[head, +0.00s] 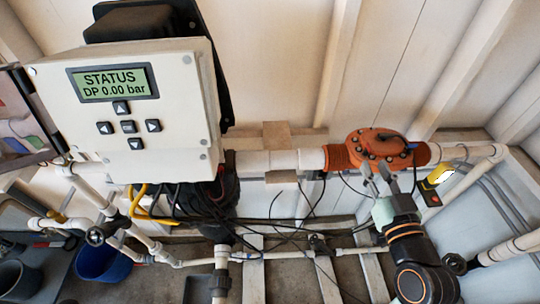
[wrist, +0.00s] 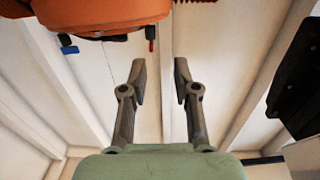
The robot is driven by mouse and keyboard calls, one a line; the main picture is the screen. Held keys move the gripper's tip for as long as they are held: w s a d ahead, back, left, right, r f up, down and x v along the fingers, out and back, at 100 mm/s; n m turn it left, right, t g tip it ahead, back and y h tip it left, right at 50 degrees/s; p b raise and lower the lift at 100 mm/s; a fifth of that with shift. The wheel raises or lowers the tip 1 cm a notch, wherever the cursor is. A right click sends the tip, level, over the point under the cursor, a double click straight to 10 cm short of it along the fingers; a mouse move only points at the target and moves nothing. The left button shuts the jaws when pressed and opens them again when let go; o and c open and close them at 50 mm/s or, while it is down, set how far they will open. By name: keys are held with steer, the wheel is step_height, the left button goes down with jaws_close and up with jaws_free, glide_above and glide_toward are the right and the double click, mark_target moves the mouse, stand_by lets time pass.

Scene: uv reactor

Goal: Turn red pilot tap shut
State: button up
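The orange valve body (head: 380,146) with a bolted round cover sits on the white pipe at the right of the head view. It also shows at the top of the wrist view (wrist: 105,12). A small red tap (wrist: 151,33) with a dark end hangs below the valve body in the wrist view. A small blue tap (wrist: 67,45) hangs to its left. I cannot make out the red tap in the head view. My gripper (head: 376,172) is just below the valve. In the wrist view its fingers (wrist: 160,70) are apart with nothing between them, and the red tap appears just above the gap.
A white control box (head: 128,150) reading "STATUS DP 0.00 bar" stands at the left. Black cables (head: 283,222) hang below the pipe. A yellow and black device (head: 436,181) is close to the right of my gripper. A dark object (wrist: 298,93) is at the wrist view's right edge.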

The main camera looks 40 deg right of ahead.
mark_target(371, 150)
steer(key=x, duration=0.2)
steer(key=p+x, duration=0.1)
steer(key=x, duration=0.2)
steer(key=d+x, duration=0.1)
steer(key=x, duration=0.1)
steer(key=shift+d+r+p, duration=0.1)
steer(key=shift+d+p, duration=0.1)
steer(key=shift+p, duration=0.1)
jaws_close()
